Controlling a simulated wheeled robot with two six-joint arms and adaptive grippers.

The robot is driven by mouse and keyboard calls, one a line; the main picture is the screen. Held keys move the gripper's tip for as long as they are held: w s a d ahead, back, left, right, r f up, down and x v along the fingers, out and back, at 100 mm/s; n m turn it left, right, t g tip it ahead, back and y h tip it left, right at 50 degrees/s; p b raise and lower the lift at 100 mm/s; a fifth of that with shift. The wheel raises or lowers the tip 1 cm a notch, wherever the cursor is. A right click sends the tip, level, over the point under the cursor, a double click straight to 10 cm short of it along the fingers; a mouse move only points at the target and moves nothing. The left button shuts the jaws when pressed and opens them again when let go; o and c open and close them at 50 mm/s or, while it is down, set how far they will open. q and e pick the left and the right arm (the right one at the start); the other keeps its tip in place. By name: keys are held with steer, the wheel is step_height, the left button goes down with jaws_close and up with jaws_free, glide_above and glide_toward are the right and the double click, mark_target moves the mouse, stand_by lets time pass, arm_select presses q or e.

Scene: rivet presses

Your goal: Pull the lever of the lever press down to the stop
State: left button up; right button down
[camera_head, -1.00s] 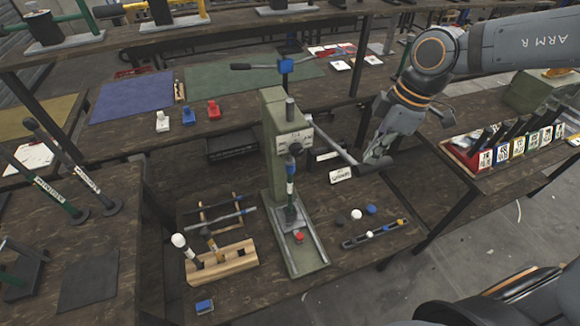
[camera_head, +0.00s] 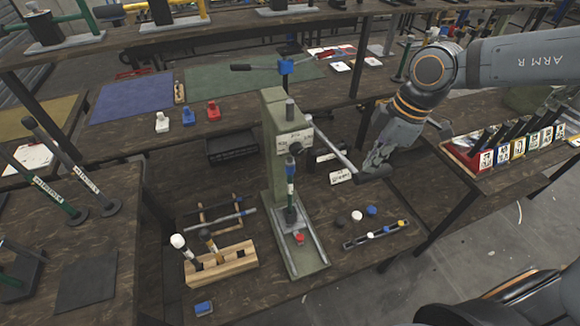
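My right gripper (camera_head: 371,166) points down at the outer end of the lever, at or against the grip. Its fingers look close together, but I cannot tell whether they enclose the bar. A red piece (camera_head: 299,238) lies on the press base below the ram. My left gripper is out of view.
A wooden block with tools (camera_head: 222,265) stands left of the press. A slim tray with small parts (camera_head: 376,235) and loose caps (camera_head: 371,210) lie to its right. A rack of black-handled tools (camera_head: 505,147) is farther right.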

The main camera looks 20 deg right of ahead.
mark_target(368, 180)
steer(key=shift+s+f+b, duration=0.2)
steer(key=shift+f+b, duration=0.4)
steer(key=shift+f, duration=1)
steer(key=shift+s+d+f+b, duration=0.1)
steer(key=shift+f+b, duration=1.05)
steer(key=shift+f, duration=0.1)
steer(key=shift+f, duration=0.1)
